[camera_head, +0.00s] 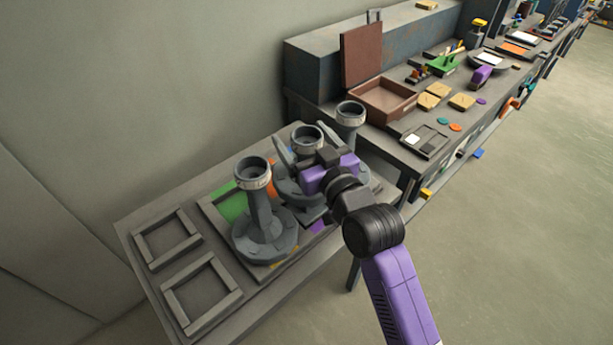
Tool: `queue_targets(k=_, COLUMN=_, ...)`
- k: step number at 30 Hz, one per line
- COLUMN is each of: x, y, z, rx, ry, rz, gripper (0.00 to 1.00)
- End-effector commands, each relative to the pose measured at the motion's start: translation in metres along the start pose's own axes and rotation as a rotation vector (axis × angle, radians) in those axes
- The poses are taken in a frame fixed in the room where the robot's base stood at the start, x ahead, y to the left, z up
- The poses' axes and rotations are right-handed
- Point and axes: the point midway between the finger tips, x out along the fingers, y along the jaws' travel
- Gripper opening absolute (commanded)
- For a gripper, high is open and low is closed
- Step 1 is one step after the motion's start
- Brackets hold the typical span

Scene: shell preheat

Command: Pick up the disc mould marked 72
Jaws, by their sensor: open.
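Several grey pieces with wide round bases and upright necks topped by pale-ringed cups stand on the near table. One stands at the front (268,238), one in the middle (307,140) and one at the back right (351,116). They look like the disc moulds, but no number is legible, so I cannot tell which is marked 72. My gripper (308,168), purple and black, is open at the middle piece, overlapping its neck and base in the picture. I cannot tell whether it touches. My wrist and gripper hide part of the middle and back pieces.
The near table (150,212) carries two empty square frames (202,293) at left and a green panel (232,207) by the front piece. A longer bench behind holds an open brown box (384,100), tan blocks (461,102) and small tools. The floor at right is clear.

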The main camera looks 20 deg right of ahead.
Motion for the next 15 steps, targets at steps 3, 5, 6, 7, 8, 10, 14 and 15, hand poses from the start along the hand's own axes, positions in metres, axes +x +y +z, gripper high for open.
queue_targets(k=3, x=0.0088, y=-0.0003, z=-0.0005, rx=0.001, ry=0.000, rz=0.000, gripper=0.82)
queue_targets(k=5, x=0.0099, y=-0.0004, z=0.0001, rx=0.002, ry=0.000, rz=-0.001, gripper=0.82)
queue_targets(k=6, x=0.0100, y=-0.0004, z=0.0003, rx=0.002, ry=0.000, rz=-0.001, gripper=0.82)
queue_targets(k=7, x=0.0099, y=-0.0004, z=0.0005, rx=0.002, ry=0.000, rz=0.000, gripper=0.82)
queue_targets(k=8, x=0.0098, y=-0.0004, z=0.0005, rx=0.002, ry=0.000, rz=0.000, gripper=0.82)
queue_targets(k=10, x=0.0097, y=-0.0004, z=0.0004, rx=0.002, ry=0.000, rz=0.000, gripper=0.82)
queue_targets(k=14, x=0.0096, y=-0.0003, z=0.0004, rx=0.001, ry=0.000, rz=0.000, gripper=0.58)
queue_targets(k=15, x=0.0096, y=-0.0003, z=0.0004, rx=0.001, ry=0.000, rz=0.000, gripper=0.50)
